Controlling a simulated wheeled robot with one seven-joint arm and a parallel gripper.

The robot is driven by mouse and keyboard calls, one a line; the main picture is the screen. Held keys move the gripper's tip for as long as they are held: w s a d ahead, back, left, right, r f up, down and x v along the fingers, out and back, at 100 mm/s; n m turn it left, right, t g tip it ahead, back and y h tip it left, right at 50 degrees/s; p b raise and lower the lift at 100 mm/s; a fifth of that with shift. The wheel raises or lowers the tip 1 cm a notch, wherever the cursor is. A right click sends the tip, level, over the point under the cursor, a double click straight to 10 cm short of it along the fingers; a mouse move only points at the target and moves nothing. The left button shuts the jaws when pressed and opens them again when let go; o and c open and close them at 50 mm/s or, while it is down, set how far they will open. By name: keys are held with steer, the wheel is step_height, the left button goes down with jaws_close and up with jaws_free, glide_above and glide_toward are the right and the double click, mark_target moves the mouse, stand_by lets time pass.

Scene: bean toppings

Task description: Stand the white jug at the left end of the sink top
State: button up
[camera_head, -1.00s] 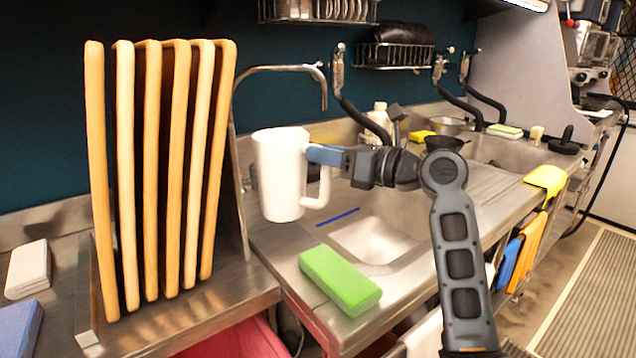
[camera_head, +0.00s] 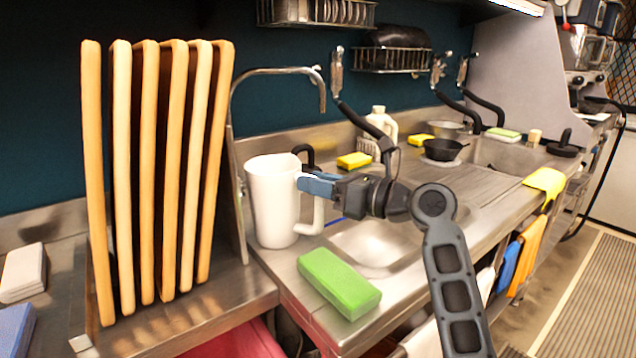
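The white jug (camera_head: 272,205) is upright at the left end of the steel sink top (camera_head: 287,268), beside the wooden board rack. Its base is at or very close to the surface; I cannot tell if it bears its full weight. Its handle (camera_head: 318,218) points right. My gripper (camera_head: 312,184) comes in from the right, its blue fingers closed at the upper part of the handle by the rim. The jug partly hides the back of the sink top and the tap's base.
A green sponge block (camera_head: 340,283) lies on the front edge, right of the jug. The basin (camera_head: 375,248) is behind it. Upright wooden boards (camera_head: 165,170) stand close on the left. A yellow sponge (camera_head: 354,160) and a white bottle (camera_head: 378,122) are at the back.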

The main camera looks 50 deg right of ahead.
steer(key=shift+o, duration=1.1)
steer(key=shift+s, duration=0.1)
steer(key=s+d, duration=0.1)
steer(key=s, duration=1)
steer(key=shift+s+d, duration=0.35)
